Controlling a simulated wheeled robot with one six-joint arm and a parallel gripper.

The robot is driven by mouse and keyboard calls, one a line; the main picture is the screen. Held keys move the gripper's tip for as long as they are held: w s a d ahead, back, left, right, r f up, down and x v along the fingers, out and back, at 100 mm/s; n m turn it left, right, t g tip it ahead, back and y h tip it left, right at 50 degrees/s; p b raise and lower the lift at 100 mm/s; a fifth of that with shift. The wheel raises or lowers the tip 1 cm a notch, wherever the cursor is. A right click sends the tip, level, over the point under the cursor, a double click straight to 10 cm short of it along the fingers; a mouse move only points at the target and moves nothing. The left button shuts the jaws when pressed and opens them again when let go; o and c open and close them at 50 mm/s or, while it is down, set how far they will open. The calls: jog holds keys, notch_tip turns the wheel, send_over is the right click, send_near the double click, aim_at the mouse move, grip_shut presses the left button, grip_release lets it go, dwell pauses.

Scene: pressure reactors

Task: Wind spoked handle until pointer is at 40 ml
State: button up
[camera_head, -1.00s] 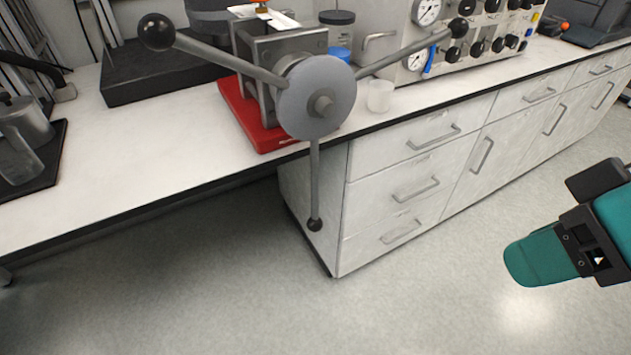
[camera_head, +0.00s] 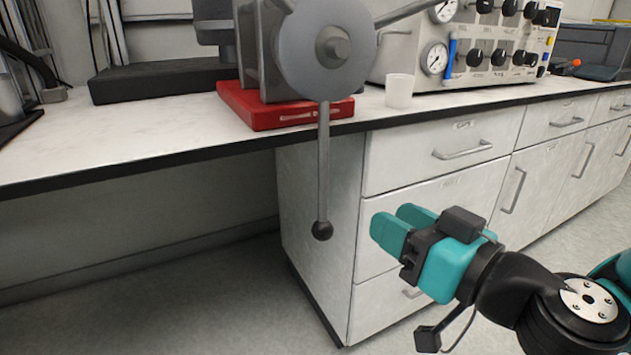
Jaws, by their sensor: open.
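The spoked handle (camera_head: 326,48) is a grey hub disc on a metal press at the bench edge. One spoke (camera_head: 323,165) hangs straight down and ends in a black ball knob (camera_head: 322,230). Another spoke (camera_head: 412,14) reaches to the upper right and runs out of the picture; the third is cut off at the top. The pointer and the ml scale are not in view. My gripper (camera_head: 393,226) has teal fingers and is open and empty. It shows to the right of the lower knob, apart from it, pointing left.
The press stands on a red base (camera_head: 275,112) on the white bench (camera_head: 130,135). A small translucent cup (camera_head: 399,91) and a control panel with gauges (camera_head: 480,55) are to its right. Drawers (camera_head: 440,150) lie behind my gripper. Floor under the bench at left is clear.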

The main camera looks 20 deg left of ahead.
aim_at(327, 182)
jog(key=p+x, duration=1.1)
jog(key=x, duration=0.4)
jog(key=shift+s+r, duration=0.15)
jog(key=shift+r, duration=0.05)
jog(key=shift+w+a+f+p, duration=0.2)
jog(key=shift+w+a+p, duration=0.15)
jog(key=shift+a, duration=0.15)
grip_shut()
